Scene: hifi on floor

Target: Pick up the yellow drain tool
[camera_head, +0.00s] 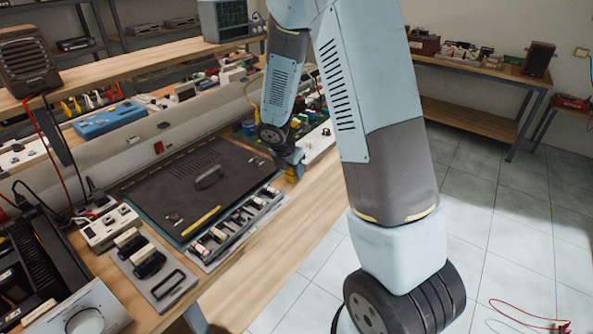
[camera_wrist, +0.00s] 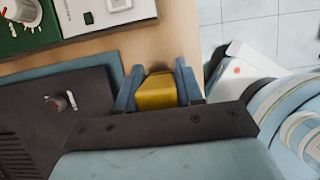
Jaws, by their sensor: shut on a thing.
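My gripper (camera_wrist: 158,90) is shut on a short, blocky yellow thing, the yellow drain tool (camera_wrist: 157,93), with a blue finger on each side of it. The lower part of the tool is hidden behind the dark wrist plate. In the head view the yellow tool (camera_head: 293,171) shows small at my gripper (camera_head: 291,169), over the front edge of the wooden workbench (camera_head: 262,237), right of the dark mat. I cannot tell whether it touches the bench.
Parts strips (camera_head: 235,228), a power supply (camera_head: 110,228) and a green circuit board (camera_head: 245,127) crowd the bench.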

